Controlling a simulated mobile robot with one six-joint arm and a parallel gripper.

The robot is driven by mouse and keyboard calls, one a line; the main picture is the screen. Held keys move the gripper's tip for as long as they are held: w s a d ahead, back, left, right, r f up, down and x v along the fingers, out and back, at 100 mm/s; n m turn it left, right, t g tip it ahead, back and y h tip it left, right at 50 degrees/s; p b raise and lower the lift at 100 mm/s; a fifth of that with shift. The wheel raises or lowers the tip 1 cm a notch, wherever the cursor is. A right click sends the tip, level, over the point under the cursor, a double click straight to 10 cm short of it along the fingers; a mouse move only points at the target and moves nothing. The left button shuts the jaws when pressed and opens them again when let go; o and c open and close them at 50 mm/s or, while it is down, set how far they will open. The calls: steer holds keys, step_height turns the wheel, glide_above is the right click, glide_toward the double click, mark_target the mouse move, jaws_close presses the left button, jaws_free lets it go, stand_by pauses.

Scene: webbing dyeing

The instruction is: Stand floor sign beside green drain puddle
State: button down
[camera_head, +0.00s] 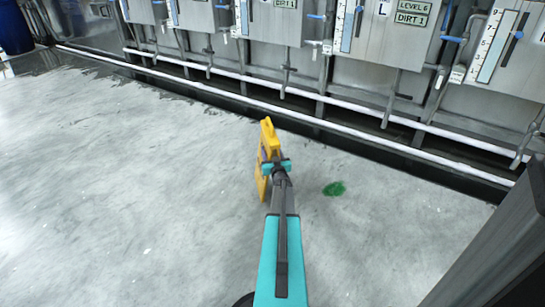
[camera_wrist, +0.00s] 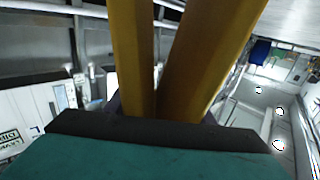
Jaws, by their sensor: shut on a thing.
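The yellow floor sign (camera_head: 268,139) is held at the end of my arm in the head view, standing roughly upright, its lower part left of the gripper. My gripper (camera_head: 275,165) is shut on the sign. In the wrist view the sign's yellow legs (camera_wrist: 202,60) fill the upper middle, close to the camera, above the dark edge of my gripper. The green puddle (camera_head: 334,188) lies on the floor to the right of the sign, with a gap between them. Whether the sign's feet touch the floor I cannot tell.
Steel dye tanks (camera_head: 400,30) with pipes and valves line the back. A dark drain channel with a pale rail (camera_head: 330,128) runs along their foot. A dark grey block (camera_head: 500,250) fills the lower right. Open concrete floor (camera_head: 110,190) lies to the left.

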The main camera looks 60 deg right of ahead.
steer(key=shift+f+b, duration=1.1)
steer(key=shift+f, duration=0.6)
steer(key=c, duration=0.8)
jaws_free()
steer(key=shift+f, duration=0.15)
steer(key=shift+c, duration=0.2)
steer(key=p+v, duration=0.3)
steer(key=v, duration=0.9)
steer(key=shift+p, duration=0.3)
